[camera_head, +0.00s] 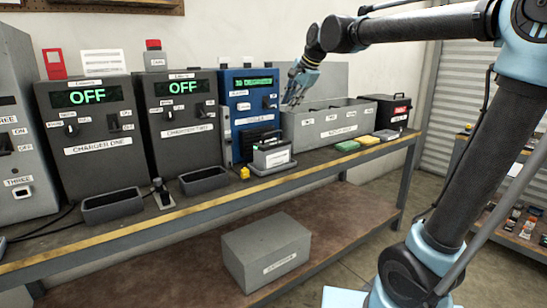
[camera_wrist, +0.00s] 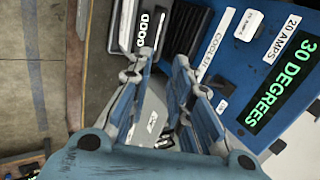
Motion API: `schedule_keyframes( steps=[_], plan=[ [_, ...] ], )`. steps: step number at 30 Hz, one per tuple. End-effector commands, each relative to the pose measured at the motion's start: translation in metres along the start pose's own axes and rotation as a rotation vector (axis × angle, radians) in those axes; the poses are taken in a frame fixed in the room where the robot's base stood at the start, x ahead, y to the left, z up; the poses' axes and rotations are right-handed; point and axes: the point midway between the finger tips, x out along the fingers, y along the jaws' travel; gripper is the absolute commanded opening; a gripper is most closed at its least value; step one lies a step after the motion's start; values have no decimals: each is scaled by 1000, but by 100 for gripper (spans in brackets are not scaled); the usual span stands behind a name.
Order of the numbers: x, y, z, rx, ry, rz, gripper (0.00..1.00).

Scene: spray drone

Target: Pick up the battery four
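A small grey battery-like block (camera_head: 272,154) with a dark handle stands on the bench in front of the blue cooler (camera_head: 238,88). Its white label is too small to read in the head view, so I cannot tell whether it is battery four. My gripper (camera_head: 292,99) hangs by the left end of the grey bin (camera_head: 345,128), near the cooler. In the wrist view, my gripper's (camera_wrist: 155,70) fingers are apart, with nothing visibly held.
Charger one (camera_head: 95,125) and charger two (camera_head: 183,115) show OFF, with dark trays before them. The cooler shows 30 degrees. Green and yellow blocks (camera_head: 347,146) and a black box (camera_head: 386,110) are at the right. A grey box (camera_head: 267,248) sits on the lower shelf.

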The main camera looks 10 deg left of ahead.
Motion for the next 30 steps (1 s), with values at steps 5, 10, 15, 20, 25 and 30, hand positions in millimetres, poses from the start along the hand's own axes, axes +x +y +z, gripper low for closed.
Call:
schedule_keyframes(
  steps=[5,10,15,20,25,30],
  plan=[
    [17,-7,3,11,-5,-5,19],
    [46,-6,3,10,-5,-5,19],
    [76,-6,2,10,-4,-4,19],
    [102,-6,2,10,-3,-4,19],
    [119,-5,2,10,-3,-4,19],
    [127,-5,2,10,-3,-4,19]
  ],
)
